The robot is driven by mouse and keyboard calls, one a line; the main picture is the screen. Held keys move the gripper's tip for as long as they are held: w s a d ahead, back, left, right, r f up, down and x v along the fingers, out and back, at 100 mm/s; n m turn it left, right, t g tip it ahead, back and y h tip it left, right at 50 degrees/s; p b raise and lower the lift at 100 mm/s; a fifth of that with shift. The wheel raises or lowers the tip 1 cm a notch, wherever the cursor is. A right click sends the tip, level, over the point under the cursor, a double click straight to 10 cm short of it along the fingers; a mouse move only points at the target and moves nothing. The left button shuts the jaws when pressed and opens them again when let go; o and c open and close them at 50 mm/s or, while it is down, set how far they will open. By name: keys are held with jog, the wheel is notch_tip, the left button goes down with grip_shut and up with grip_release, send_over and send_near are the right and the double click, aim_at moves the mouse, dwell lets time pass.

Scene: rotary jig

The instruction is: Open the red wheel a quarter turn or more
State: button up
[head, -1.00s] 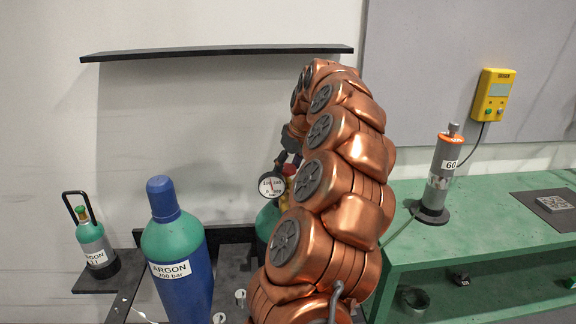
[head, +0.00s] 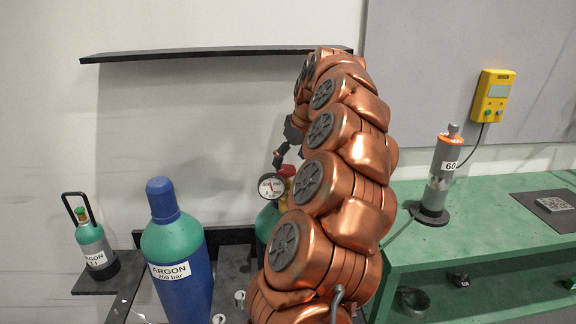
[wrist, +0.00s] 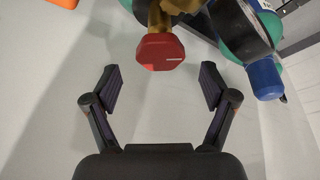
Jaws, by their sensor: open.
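The red wheel (wrist: 160,52) is a faceted knob on a brass valve (wrist: 165,14) at the top centre of the wrist view. My gripper (wrist: 162,87) is open and empty, its two fingers spread left and right, with the wheel beyond the fingertips and centred between them. No contact shows. In the head view a bit of red (head: 288,170) shows beside the round pressure gauge (head: 272,187); my gripper (head: 281,157) is small and dark just above it. My copper arm hides most of the valve and the cylinder (head: 267,222) behind.
A blue-topped argon cylinder (head: 175,245) stands left of the arm, and a small argon bottle (head: 92,240) stands farther left. A dark shelf (head: 215,52) runs along the wall above. A green bench (head: 480,215) on the right bears a tube marked 60 (head: 441,180).

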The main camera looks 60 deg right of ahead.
jog(key=v, duration=0.8)
jog(key=shift+r, duration=0.3)
jog(key=shift+s, duration=0.1)
jog(key=w+a+n+y+p, duration=0.1)
jog(key=w+a, duration=0.3)
jog(key=a, duration=0.4)
jog(key=w+a+n+y+p, duration=0.15)
jog(key=w+a, duration=0.25)
jog(key=a, duration=0.5)
jog(key=s+a+f+n+g, duration=0.1)
jog(key=a+f+n+g, duration=0.1)
jog(key=a, duration=1.2)
jog(key=s+a+f+g+p, duration=0.2)
jog(key=s+a+f, duration=0.4)
jog(key=s+a, duration=0.45)
jog(key=s+a+f+g+p, duration=0.1)
jog(key=s+a+f, duration=0.1)
jog(key=s, duration=0.3)
jog(key=s+a+f+m+g+h, duration=0.1)
jog(key=s+a+f, duration=0.2)
jog(key=s+f, duration=0.2)
jog(key=shift+s+a+f+p, duration=0.25)
jog(key=shift+s+p, duration=0.15)
jog(key=shift+s, duration=0.15)
